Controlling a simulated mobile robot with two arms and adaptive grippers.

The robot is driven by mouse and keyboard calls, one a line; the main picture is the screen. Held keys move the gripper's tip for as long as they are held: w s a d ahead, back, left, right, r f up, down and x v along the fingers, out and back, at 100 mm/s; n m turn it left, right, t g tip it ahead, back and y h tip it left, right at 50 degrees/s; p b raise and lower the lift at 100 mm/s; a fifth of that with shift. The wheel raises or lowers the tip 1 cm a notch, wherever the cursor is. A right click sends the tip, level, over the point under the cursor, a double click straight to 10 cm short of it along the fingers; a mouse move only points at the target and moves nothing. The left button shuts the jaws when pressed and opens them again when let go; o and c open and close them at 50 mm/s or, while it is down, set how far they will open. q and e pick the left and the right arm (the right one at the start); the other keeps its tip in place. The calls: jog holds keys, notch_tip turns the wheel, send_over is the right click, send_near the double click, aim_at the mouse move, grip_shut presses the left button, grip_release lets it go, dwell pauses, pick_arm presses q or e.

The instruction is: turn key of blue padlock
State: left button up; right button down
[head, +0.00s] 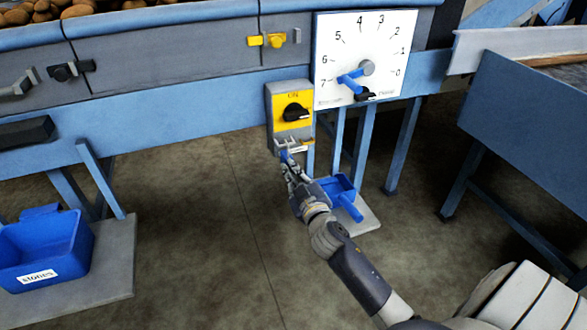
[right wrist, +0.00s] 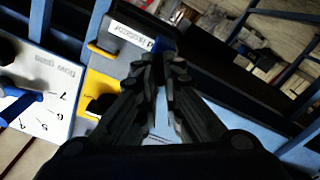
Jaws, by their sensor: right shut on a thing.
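The blue padlock (head: 284,154) hangs at the bottom of the grey switch box (head: 270,110), below its hasp. Only a small blue part of the padlock shows in the right wrist view (right wrist: 158,45), just beyond my fingertips. My right gripper (head: 290,166) reaches up to the padlock from below and is shut on its key. The key itself is hidden between the fingers, so its angle cannot be told. The box has a yellow plate with a black rotary knob (head: 295,112), under the word ON. My left gripper is not in view.
A white dial board (head: 340,30) with a blue pointer is right of the switch box. A blue tray (head: 338,184) stands below, behind my right arm. A blue stones bin (head: 40,250) stands at left. The floor between is clear.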

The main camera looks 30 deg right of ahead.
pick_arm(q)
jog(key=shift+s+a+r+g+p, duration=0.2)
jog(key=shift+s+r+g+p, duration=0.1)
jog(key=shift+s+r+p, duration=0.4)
pick_arm(e)
jog(key=n, duration=1.1)
jog(key=shift+a+f, duration=0.2)
jog(key=shift+f, duration=0.1)
jog(key=shift+n, duration=0.4)
jog(key=c, duration=1.7)
grip_release()
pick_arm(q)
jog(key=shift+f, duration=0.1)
pick_arm(e)
jog(key=v, duration=1.2)
jog(key=shift+f, duration=0.1)
